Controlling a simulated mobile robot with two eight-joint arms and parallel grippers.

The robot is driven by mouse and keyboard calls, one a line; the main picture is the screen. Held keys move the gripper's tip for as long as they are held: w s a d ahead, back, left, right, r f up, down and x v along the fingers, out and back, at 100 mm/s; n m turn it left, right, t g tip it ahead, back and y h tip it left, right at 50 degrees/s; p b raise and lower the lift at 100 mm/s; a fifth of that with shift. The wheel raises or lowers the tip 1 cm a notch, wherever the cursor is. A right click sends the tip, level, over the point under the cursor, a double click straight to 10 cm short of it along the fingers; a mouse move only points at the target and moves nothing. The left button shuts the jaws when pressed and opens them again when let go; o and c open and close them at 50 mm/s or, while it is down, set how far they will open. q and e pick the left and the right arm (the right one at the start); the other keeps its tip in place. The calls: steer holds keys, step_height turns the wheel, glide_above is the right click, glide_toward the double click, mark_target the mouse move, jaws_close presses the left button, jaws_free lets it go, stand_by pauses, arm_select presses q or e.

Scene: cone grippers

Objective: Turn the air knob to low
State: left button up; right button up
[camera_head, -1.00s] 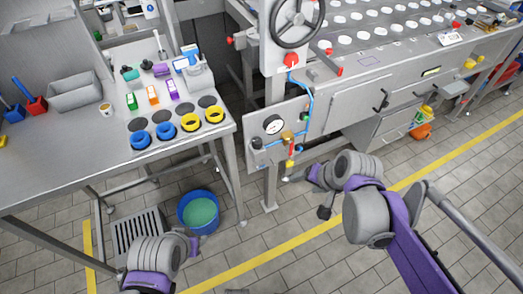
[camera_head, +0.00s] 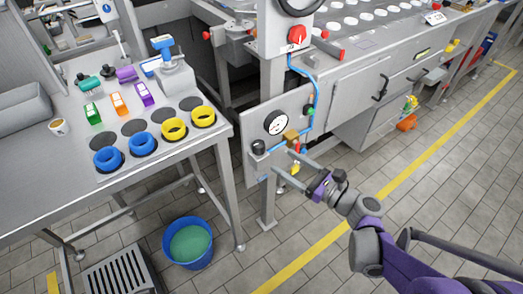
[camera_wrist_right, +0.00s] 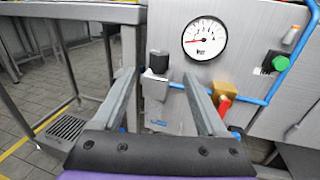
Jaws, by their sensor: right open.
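The black air knob (camera_head: 259,147) sits on a grey regulator at the lower left of the metal panel, left of and below a round white gauge (camera_head: 277,123). In the right wrist view the knob (camera_wrist_right: 158,62) shows between the two fingers and beyond their tips. Its setting cannot be read. My right gripper (camera_head: 283,161) is open and empty in front of the panel, to the right of the knob in the head view and apparently not touching it. Its fingers (camera_wrist_right: 157,76) are spread wide in the wrist view. My left gripper is out of view.
A brass valve (camera_head: 291,137) with a red lever (camera_wrist_right: 224,108) sits right of the knob, close to one finger. Blue tubing (camera_head: 312,90) and a green button (camera_wrist_right: 280,63) are further right. A steel table (camera_head: 60,190) stands left; a blue bucket (camera_head: 187,265) is on the floor.

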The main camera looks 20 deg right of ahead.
mark_target(264, 148)
steer(key=b+x, duration=0.1)
steer(key=x, duration=0.7)
steer(key=shift+a, duration=0.1)
steer(key=shift+c, duration=0.2)
jaws_close()
